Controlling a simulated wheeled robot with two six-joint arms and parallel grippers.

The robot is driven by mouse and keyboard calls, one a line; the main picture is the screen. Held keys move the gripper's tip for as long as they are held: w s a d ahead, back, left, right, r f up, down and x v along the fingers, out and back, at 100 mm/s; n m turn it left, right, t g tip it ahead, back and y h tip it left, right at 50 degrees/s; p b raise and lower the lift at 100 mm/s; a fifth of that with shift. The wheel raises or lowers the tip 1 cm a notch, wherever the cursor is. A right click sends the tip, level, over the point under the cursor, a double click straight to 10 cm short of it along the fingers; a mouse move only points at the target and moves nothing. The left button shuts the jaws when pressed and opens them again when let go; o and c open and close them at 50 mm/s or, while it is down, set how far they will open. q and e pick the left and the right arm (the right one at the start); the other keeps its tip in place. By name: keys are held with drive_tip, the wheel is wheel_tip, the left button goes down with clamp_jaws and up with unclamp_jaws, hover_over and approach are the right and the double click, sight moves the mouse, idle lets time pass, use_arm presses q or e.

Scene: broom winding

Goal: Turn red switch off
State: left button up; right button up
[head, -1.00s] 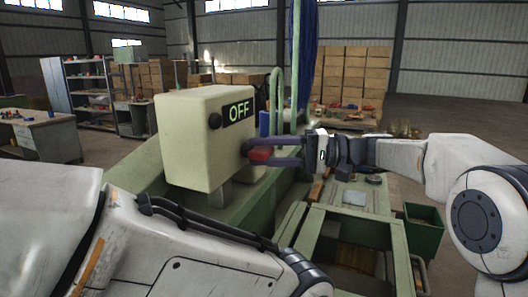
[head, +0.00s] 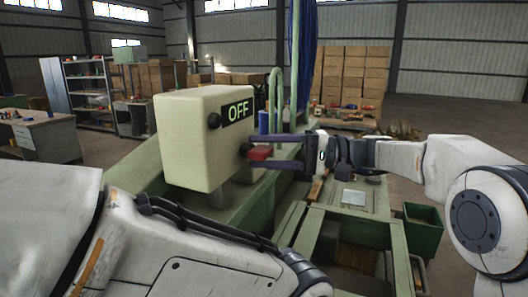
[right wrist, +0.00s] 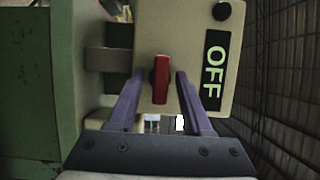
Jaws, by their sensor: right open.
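The red switch (head: 260,153) is a small red handle on the right side of a cream control box (head: 195,140). An OFF label (head: 238,111) shows on the box's front. In the right wrist view the red switch (right wrist: 160,80) stands between the purple fingers of my right gripper (right wrist: 157,88), with a gap on each side. My right gripper (head: 272,150) is open around the switch and apart from it. My left arm crosses the lower left of the head view, and its gripper is not in view.
The box stands on a green machine (head: 245,205). A green bin (head: 423,229) sits at the right. Stacked cardboard boxes (head: 352,75), a shelf (head: 90,90) and a desk (head: 45,135) stand farther back. Green pipes (head: 275,95) rise behind the box.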

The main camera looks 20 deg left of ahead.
drive_tip(key=b+v, duration=0.2)
drive_tip(key=v, duration=0.8)
drive_tip(key=shift+d, duration=0.25)
drive_tip(key=shift+f, duration=0.1)
